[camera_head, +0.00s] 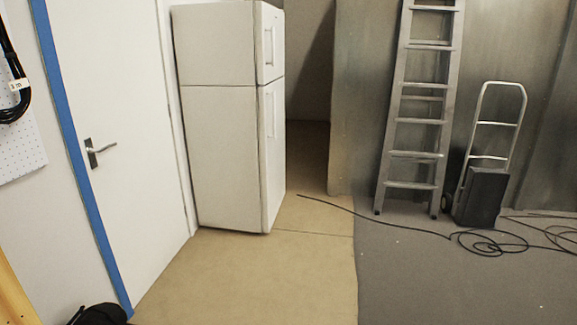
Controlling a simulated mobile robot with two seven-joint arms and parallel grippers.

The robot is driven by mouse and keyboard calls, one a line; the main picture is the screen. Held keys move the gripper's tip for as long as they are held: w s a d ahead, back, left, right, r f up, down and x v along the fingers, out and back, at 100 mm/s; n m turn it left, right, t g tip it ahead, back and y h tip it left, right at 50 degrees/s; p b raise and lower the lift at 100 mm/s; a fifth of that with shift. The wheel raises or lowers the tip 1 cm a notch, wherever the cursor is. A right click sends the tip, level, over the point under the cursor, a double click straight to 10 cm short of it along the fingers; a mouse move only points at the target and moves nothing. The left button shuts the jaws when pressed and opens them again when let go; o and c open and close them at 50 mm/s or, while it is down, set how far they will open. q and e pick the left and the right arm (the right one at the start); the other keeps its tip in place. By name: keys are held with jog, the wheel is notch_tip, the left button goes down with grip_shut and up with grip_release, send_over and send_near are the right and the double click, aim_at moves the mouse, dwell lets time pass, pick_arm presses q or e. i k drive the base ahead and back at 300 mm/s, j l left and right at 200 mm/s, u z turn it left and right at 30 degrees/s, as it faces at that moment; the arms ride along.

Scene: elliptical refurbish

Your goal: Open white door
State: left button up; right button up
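A white door (133,190) stands on the left side of the view, set in the wall, and it looks closed. Its metal lever handle (101,149) is near the door's left edge, beside the blue strip. Neither of my grippers shows in the head view.
A blue strip (85,180) runs along the door's left side. A white fridge (222,150) stands just right of the door. A ladder (420,110), a hand truck (485,160) and loose black cable (480,243) are at the right. A black object (98,315) lies at bottom left. Tan floor (250,280) in front is clear.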

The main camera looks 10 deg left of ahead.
aim_at(108, 52)
jog(key=i+u, duration=0.3)
jog(key=i, duration=0.35)
jog(key=i+l+u, duration=0.25)
jog(key=i, duration=0.4)
jog(key=i+j+u, duration=0.1)
jog(key=i+u, duration=0.5)
jog(key=u, duration=0.2)
jog(key=i+u, duration=0.4)
jog(key=k+l, duration=0.05)
jog(key=k, duration=0.05)
